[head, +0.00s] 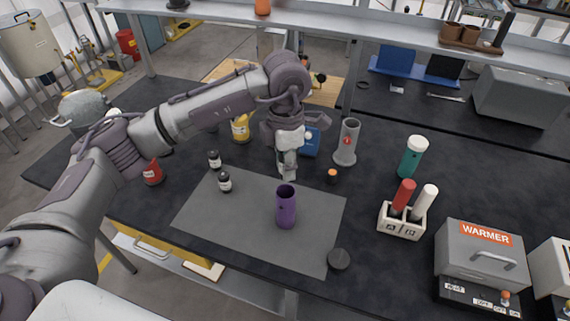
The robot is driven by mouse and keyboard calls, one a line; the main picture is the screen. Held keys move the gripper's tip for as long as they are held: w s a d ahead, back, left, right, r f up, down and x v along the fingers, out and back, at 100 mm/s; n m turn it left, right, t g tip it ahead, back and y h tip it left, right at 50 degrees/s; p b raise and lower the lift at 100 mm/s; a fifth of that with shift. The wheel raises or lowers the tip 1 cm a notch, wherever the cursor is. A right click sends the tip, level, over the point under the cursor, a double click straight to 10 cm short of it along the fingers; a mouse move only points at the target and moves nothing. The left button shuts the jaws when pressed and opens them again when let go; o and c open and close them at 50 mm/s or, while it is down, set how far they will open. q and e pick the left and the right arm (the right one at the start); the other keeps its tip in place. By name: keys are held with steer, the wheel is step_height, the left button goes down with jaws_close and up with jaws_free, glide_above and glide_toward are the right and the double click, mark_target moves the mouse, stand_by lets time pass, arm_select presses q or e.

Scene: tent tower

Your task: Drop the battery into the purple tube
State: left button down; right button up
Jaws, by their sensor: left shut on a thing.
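The purple tube (286,210) stands upright on the grey mat, with its dark open mouth facing up. My left gripper (288,168) points down just behind the tube's mouth in the picture. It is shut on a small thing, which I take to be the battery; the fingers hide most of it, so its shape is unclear. The gripper and tube look close, but whether they touch is hard to tell. My right gripper is not in view.
The grey mat (230,230) has free room around the tube. Two small dark jars stand at its left. A grey cylinder (346,145), an orange-topped piece (332,176), a white rack (401,222) with red and white tubes, and a dark disc (339,259) lie right. The warmer (482,258) is farther right.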

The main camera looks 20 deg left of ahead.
mark_target(285, 185)
arm_select(q)
step_height(285, 185, down, 2)
steer(key=shift+b, duration=0.7)
step_height(285, 185, down, 5)
steer(key=b, duration=0.4)
steer(key=shift+b, duration=0.3)
